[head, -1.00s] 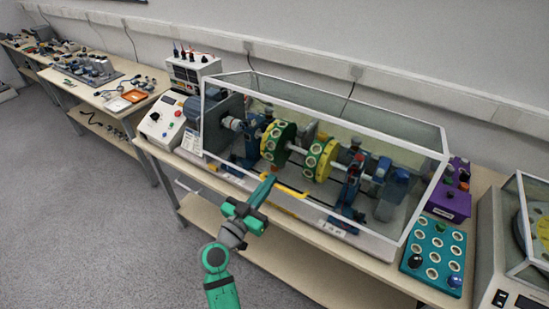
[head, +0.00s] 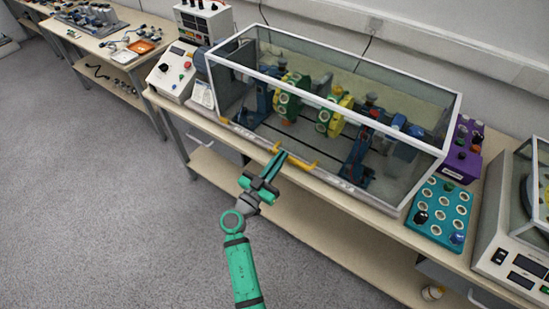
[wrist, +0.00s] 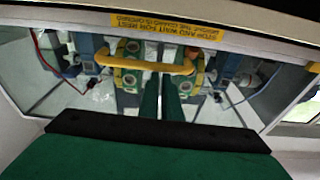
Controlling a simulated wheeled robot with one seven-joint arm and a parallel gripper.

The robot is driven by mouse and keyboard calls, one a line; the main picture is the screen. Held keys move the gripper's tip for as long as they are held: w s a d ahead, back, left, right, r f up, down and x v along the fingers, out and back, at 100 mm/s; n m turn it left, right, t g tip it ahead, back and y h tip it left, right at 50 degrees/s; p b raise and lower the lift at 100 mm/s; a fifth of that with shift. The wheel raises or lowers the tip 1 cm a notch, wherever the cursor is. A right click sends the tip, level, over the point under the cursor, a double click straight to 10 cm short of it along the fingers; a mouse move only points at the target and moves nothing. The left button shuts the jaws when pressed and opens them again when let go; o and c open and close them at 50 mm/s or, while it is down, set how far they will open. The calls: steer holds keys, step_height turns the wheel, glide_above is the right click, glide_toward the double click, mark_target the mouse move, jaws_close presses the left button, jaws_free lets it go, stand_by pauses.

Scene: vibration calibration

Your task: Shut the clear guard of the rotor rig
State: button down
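The clear guard (head: 330,105) is a see-through box with a white frame, over the rotor rig in the head view. Its front is low near the base; I cannot tell whether its lower edge touches. A yellow handle (head: 296,158) sits along the lower front, and it shows large in the wrist view (wrist: 148,66). Green and yellow rotor discs (head: 290,98) show through the panels. My gripper (head: 278,157) points at the handle from the front. Its two green fingers (wrist: 162,80) lie close together, with their tips at the handle; contact is unclear. The handle's bar crosses ahead of them, not visibly clasped.
A yellow warning label (wrist: 168,25) shows upside down beside the handle. A white control box (head: 172,72) stands left of the rig. A teal plate with round holes (head: 440,212) and a purple box (head: 463,150) stand right. The floor (head: 120,210) in front is clear.

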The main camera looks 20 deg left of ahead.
steer(key=f, duration=0.1)
steer(key=d+f, duration=0.1)
steer(key=f, duration=0.1)
steer(key=shift+f+g, duration=0.1)
steer(key=shift+g, duration=0.3)
step_height(320, 180, up, 6)
steer(key=s+a, duration=0.2)
steer(key=s, duration=0.1)
steer(key=s+a+f, duration=0.1)
steer(key=s+f, duration=0.4)
steer(key=f, duration=0.2)
steer(key=shift+a+f+t, duration=0.25)
steer(key=shift+a+t, duration=0.15)
steer(key=shift+w, duration=0.1)
